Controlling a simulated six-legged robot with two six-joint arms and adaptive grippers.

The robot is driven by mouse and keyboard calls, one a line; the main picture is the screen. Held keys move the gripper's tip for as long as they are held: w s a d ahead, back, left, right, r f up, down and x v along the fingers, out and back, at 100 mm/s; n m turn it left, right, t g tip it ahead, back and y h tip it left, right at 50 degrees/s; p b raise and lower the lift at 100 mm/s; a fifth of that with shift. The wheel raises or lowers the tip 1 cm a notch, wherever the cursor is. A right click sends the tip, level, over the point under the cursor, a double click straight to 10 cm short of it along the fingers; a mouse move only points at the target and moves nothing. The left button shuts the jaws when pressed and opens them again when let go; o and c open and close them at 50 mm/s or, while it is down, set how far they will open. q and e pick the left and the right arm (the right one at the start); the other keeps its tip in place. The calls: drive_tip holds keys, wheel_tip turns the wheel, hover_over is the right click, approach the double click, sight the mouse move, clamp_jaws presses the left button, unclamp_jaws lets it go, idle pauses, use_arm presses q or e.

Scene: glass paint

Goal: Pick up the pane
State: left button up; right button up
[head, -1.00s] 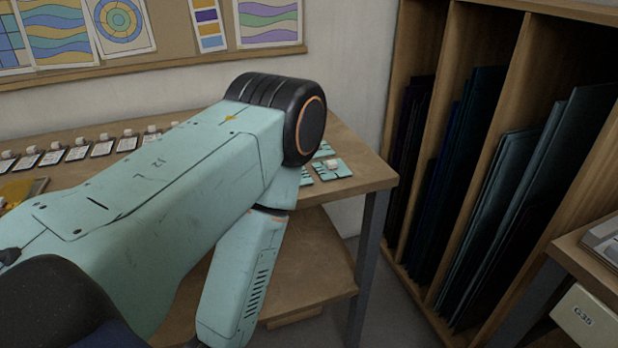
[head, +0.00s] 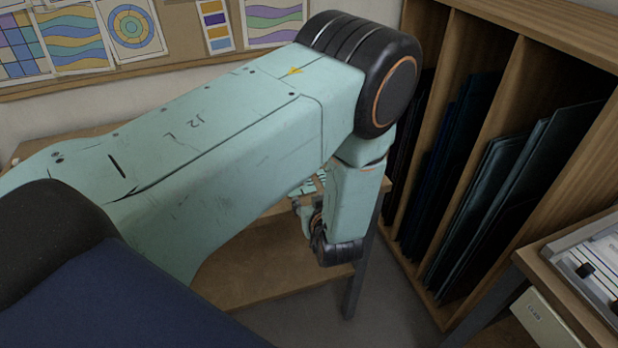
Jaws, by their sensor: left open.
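Several tall dark glass panes stand upright in the slots of a wooden rack at the right; the nearest slot holds teal ones (head: 498,205). I cannot tell which pane is meant. My left gripper (head: 304,214) shows only in small part by the table's edge, left of the rack and apart from the panes. It is open; its fingertips are not clear. My right gripper is out of view.
The wooden rack (head: 497,70) has upright dividers. A wooden table (head: 75,143) with a lower shelf (head: 260,262) is largely covered by my arm. At the lower right a bench (head: 548,268) carries a light tray (head: 600,262). Grey floor shows between table and bench.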

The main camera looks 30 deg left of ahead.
sight(300, 180)
use_arm(q)
drive_tip(key=shift+w+a+r+n+y, duration=0.3)
drive_tip(key=shift+r+n+y, duration=0.1)
drive_tip(key=shift+r, duration=0.15)
drive_tip(key=shift+w+a+r+n+y, duration=0.15)
drive_tip(key=shift+w+r+n+y, duration=0.15)
drive_tip(key=shift+r+n, duration=0.15)
drive_tip(key=shift+x, duration=3.75)
drive_tip(key=shift+f, duration=0.1)
clamp_jaws()
